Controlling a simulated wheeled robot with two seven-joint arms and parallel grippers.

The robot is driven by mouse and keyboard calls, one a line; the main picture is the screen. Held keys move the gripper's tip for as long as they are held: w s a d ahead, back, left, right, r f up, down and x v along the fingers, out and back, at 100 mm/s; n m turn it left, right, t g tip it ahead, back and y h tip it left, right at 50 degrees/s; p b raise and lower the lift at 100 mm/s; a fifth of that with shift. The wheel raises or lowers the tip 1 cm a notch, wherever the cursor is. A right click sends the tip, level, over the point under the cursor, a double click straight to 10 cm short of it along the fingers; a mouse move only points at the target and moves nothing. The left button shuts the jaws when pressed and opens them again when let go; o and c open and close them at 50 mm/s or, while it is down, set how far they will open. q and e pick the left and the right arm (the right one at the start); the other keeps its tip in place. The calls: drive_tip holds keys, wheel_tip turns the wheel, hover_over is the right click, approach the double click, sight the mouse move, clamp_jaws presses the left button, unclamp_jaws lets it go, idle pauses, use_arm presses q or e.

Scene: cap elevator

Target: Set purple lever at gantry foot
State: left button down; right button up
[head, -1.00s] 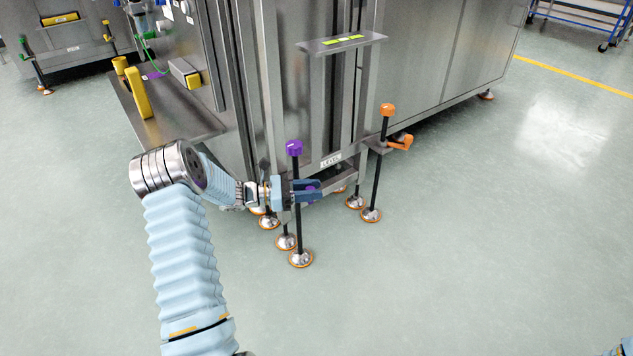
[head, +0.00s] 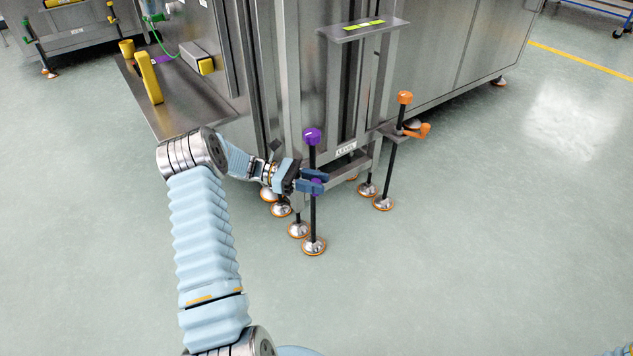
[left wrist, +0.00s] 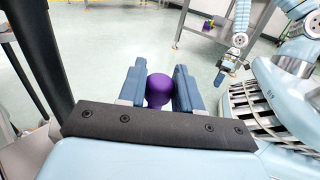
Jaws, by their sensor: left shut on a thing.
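The purple lever's round knob (left wrist: 158,88) sits between the two blue fingers of my left gripper (left wrist: 159,90) in the left wrist view. In the head view, my left gripper (head: 316,181) is shut on this lever, beside the black post of the gantry foot; only a bit of its purple shows between the fingers. The post (head: 313,215) is upright, with a purple cap (head: 312,136) on top and a round metal foot (head: 313,246) on the floor. The lever's arm is hidden. My right gripper (left wrist: 222,76) is small in the left wrist view; its finger state is unclear.
A similar post with an orange cap (head: 404,97) and orange lever (head: 424,129) stands to the right. The steel cabinet (head: 345,100) rises behind, with a jutting shelf (head: 365,30). A side shelf (head: 185,110) holds a yellow handle (head: 150,78). The floor in front is clear.

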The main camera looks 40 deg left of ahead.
use_arm(q)
drive_tip(key=c, duration=0.8)
unclamp_jaws()
drive_tip(key=shift+c, duration=0.2)
drive_tip(key=shift+a, duration=0.15)
drive_tip(key=v, duration=1.3)
drive_tip(key=shift+a, duration=0.3)
drive_tip(key=shift+s, duration=0.15)
